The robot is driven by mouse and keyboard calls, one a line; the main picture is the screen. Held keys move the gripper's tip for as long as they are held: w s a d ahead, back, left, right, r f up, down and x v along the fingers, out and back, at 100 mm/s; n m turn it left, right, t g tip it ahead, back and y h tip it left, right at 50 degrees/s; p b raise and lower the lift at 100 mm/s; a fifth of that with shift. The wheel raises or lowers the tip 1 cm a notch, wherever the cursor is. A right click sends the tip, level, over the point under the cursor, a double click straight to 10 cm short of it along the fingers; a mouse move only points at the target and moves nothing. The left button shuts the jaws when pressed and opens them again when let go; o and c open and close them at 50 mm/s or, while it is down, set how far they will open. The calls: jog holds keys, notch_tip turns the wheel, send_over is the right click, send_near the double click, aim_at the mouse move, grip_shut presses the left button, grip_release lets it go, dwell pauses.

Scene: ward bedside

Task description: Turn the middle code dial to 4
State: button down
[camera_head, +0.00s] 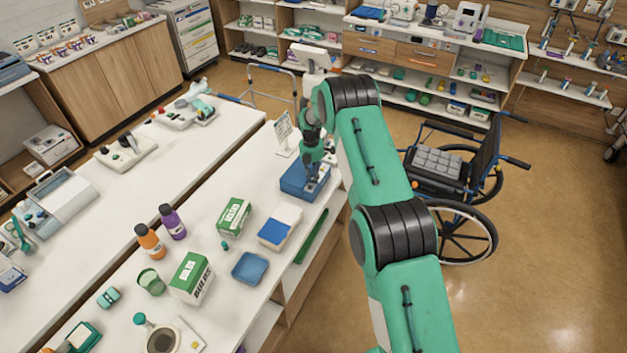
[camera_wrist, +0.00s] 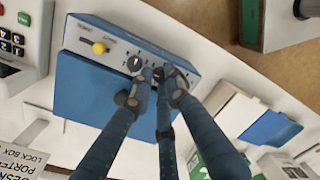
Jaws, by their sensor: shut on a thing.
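The blue lock box (camera_head: 292,187) stands near the far end of the white counter. In the wrist view, its grey front panel (camera_wrist: 115,40) has a yellow knob (camera_wrist: 99,47) and a black code dial (camera_wrist: 134,63) with a light mark. My gripper (camera_wrist: 164,74) is just right of that black dial, with its fingers shut at the panel on another dial. The fingers mostly hide that dial, so its number cannot be read. In the head view, my gripper (camera_head: 314,182) reaches down to the box from above.
A sign reading "DESK PORTER LOCK BOX" (camera_wrist: 20,155) stands beside the box. A white and blue pack (camera_head: 280,226) and a green and white carton (camera_head: 234,215) are nearby on the counter (camera_head: 205,265). A wheelchair (camera_head: 450,170) stands on the floor to the right.

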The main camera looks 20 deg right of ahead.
dwell(0.3)
jog(key=c, duration=2)
grip_release()
jog(key=shift+r+n+p, duration=0.1)
jog(key=shift+n+p, duration=1.2)
jog(key=shift+n, duration=0.1)
jog(key=shift+a+r, duration=0.1)
jog(key=shift+r, duration=0.65)
jog(key=shift+s+a+r+m+t+b, duration=0.4)
jog(key=shift+s+r+m+b, duration=0.7)
jog(key=shift+r, duration=3.65)
jog(key=shift+s+a+r+m+t+b, duration=0.15)
jog(key=shift+s+a+r+m+b, duration=0.65)
jog(key=shift+r, duration=3.95)
jog(key=shift+s+a+r+m+t+b, duration=0.35)
jog(key=shift+s+r+m, duration=1.05)
jog(key=shift+r, duration=3.35)
